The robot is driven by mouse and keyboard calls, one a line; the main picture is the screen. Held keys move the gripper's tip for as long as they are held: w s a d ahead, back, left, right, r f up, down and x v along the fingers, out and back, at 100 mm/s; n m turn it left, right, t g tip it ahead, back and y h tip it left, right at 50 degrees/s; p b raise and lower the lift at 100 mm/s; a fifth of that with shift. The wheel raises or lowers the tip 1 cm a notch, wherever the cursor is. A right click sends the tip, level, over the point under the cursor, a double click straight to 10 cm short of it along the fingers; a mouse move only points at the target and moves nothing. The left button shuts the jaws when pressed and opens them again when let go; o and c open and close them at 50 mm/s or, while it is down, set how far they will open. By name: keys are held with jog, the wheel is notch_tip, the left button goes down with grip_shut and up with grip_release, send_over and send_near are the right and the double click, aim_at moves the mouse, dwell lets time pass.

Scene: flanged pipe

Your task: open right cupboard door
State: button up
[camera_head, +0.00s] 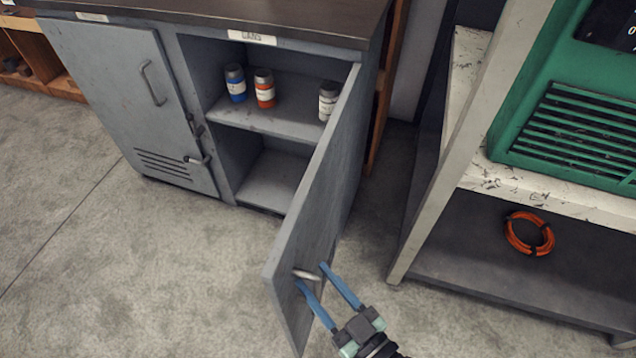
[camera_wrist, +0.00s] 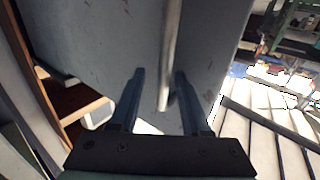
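The grey cupboard's right door (camera_head: 318,200) stands wide open, swung out toward me, and the shelved interior shows. Its pale metal handle (camera_head: 306,274) is near the door's free edge; it also shows as a bar in the wrist view (camera_wrist: 171,50). My gripper (camera_head: 311,274) is at this handle with its blue fingers spread. In the wrist view my gripper (camera_wrist: 160,72) has the bar between its fingers, nearer the right one, with a gap on the left. Whether the right finger touches the bar is unclear.
The left door (camera_head: 125,105) is closed. A blue can (camera_head: 236,84), an orange can (camera_head: 264,90) and a grey-white can (camera_head: 328,100) stand on the shelf. A pale bench frame (camera_head: 440,165) with a green machine (camera_head: 575,130) stands right. Floor is clear in front.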

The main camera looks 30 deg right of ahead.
jog(key=shift+s, duration=0.1)
jog(key=s, duration=1.2)
jog(key=shift+s+d+p, duration=0.35)
jog(key=shift+s+d, duration=0.05)
jog(key=shift+d, duration=0.05)
